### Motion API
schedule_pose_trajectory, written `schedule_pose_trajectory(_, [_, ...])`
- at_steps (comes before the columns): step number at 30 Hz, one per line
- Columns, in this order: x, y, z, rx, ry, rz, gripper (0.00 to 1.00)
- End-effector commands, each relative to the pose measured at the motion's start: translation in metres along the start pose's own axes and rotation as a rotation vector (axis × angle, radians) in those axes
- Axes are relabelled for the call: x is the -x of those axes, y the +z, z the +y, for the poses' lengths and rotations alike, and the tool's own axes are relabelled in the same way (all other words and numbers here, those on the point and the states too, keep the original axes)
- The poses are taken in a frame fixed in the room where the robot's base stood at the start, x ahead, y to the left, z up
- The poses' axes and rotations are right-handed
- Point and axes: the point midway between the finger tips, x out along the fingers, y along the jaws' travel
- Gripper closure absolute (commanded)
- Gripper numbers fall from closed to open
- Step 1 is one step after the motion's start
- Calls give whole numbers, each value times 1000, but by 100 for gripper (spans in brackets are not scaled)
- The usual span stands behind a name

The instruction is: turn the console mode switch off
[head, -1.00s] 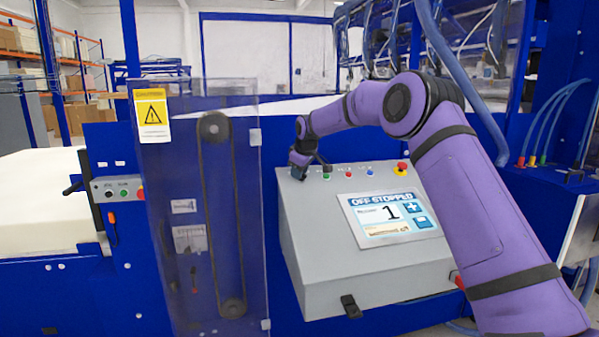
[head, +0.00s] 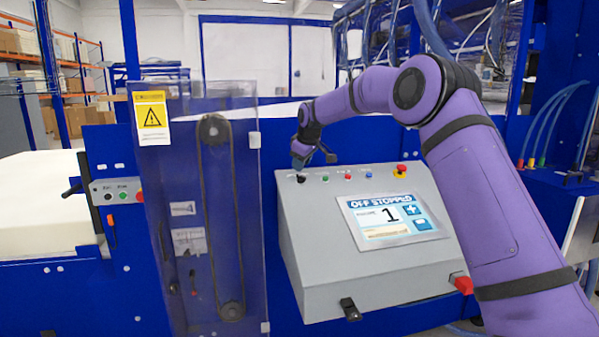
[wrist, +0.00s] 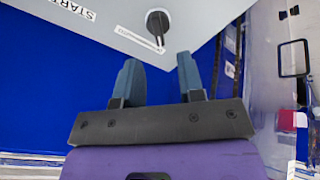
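The grey console (head: 345,265) stands in the middle of the head view, and its screen (head: 391,219) reads "OFF STOPPED" and "1". The black mode switch (head: 301,179) sits at the left end of the console's top row. In the wrist view the switch (wrist: 157,22) is a black knob with a pointer, just beyond my fingertips. My gripper (head: 300,163) is above the switch and apart from it. In the wrist view my gripper (wrist: 157,68) has its two fingers spread with nothing between them.
Several small coloured buttons and a red-and-yellow stop button (head: 400,170) line the console top. A red knob (head: 463,285) is on its right side. A clear guard panel (head: 222,220) with a belt stands to the left.

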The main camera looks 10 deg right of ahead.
Motion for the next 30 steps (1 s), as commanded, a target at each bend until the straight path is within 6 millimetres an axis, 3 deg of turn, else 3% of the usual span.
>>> schedule_pose_trajectory(3, [24,0,0,0,2,1,64])
schedule_pose_trajectory(9, [49,0,0,0,0,0,64])
schedule_pose_trajectory(24, [59,1,-1,-1,0,-1,64])
schedule_pose_trajectory(26, [64,2,-3,-4,2,-2,64])
schedule_pose_trajectory(30, [95,10,-17,-27,14,-11,64])
